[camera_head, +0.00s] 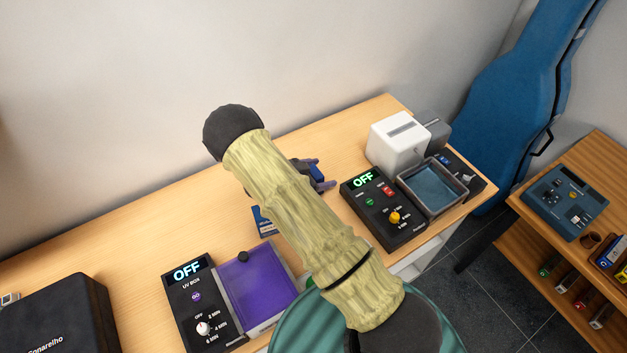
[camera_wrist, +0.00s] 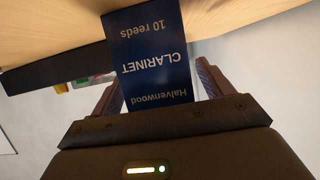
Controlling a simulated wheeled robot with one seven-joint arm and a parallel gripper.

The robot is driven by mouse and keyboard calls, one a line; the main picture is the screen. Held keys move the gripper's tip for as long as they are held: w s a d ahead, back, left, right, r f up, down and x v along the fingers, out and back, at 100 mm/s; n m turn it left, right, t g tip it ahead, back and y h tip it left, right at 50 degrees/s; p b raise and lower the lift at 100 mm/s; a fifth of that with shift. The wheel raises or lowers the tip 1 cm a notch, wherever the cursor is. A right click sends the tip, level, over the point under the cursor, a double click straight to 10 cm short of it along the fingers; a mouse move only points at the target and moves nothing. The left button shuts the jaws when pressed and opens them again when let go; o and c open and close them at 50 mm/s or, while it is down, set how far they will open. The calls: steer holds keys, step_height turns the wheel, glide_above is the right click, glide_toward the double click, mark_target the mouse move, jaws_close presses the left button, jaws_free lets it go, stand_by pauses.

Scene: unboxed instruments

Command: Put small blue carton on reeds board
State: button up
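The small blue carton (camera_wrist: 155,55) fills the middle of the wrist view, upside down, with the words "Halvenwood", "CLARINET" and "10 reeds". My gripper (camera_wrist: 160,80) is shut on it, one finger against each side. In the head view the held carton (camera_head: 316,171) shows as a dark blue patch at my gripper (camera_head: 322,180), above the table behind my arm. A blue item with pale print (camera_head: 263,221) lies left of my arm, partly hidden by it. I cannot tell whether it belongs to the reeds board, which I cannot otherwise make out.
A UV box with a purple lid (camera_head: 257,285) stands at the front. A black OFF control box (camera_head: 384,208), an open grey tank (camera_head: 433,186) and a white device (camera_head: 398,142) stand right. A black case (camera_head: 60,318) is at left. The table's back left is clear.

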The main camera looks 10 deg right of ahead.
steer(key=shift+d, duration=0.1)
steer(key=c, duration=1.1)
steer(key=shift+o, duration=0.2)
steer(key=shift+r, duration=0.1)
step_height(320, 180, up, 10)
steer(key=b, duration=0.2)
steer(key=shift+b, duration=0.4)
